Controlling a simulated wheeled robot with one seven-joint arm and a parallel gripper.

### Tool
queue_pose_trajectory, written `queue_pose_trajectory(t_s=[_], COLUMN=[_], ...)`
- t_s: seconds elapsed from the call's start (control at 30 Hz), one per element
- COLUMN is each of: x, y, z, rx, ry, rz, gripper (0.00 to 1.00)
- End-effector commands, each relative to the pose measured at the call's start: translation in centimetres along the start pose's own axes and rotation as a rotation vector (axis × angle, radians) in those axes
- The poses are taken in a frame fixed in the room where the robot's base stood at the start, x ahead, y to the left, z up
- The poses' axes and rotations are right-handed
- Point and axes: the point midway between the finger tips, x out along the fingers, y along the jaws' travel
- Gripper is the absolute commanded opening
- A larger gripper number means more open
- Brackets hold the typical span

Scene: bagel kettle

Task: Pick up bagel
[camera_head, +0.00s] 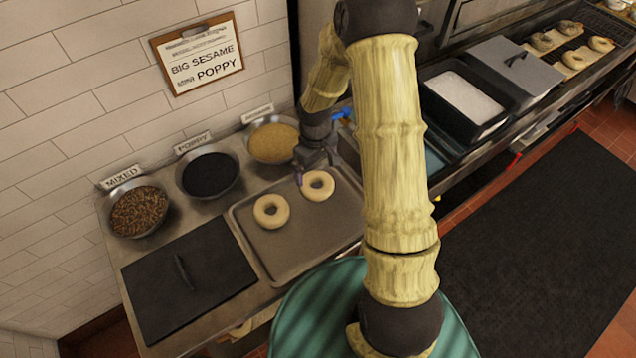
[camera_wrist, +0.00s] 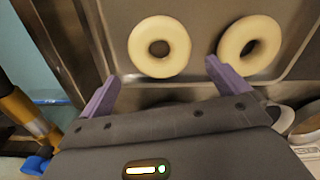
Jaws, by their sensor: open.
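Two pale, plain ring bagels lie on a grey metal tray (camera_head: 296,250). The right bagel (camera_head: 318,186) is near the tray's back edge, and the left bagel (camera_head: 271,211) lies a little nearer the front. My gripper (camera_head: 306,172) is beside the right bagel, towards the back. In the wrist view, my open gripper (camera_wrist: 163,80) has two purple fingers spread apart with nothing between them. That same right bagel (camera_wrist: 160,46) lies just ahead of the fingertips, roughly centred on the gap. The other bagel (camera_wrist: 250,42) is beyond the right finger. Fingertip height above the tray is unclear.
Bowls of mixed topping (camera_head: 139,211), poppy (camera_head: 210,174) and sesame (camera_head: 273,141) stand along the back wall. A dark lid (camera_head: 188,281) lies left of the tray. A black container (camera_head: 463,98) and several bagels (camera_head: 572,59) are at the right.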

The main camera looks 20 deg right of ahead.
Motion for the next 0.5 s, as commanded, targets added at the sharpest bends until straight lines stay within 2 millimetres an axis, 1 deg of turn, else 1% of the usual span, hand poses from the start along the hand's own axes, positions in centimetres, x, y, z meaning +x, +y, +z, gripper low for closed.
queue_pose_trajectory(t_s=[0.1,0.2,0.5], x=[1.4,2.1,2.2], y=[0.1,0.3,0.6], z=[0.1,0.2,0.3], rx=[0.004,0.008,0.014], ry=[-0.002,-0.001,0.000], rz=[-0.001,0.000,0.000], gripper=[1.00,1.00,1.00])
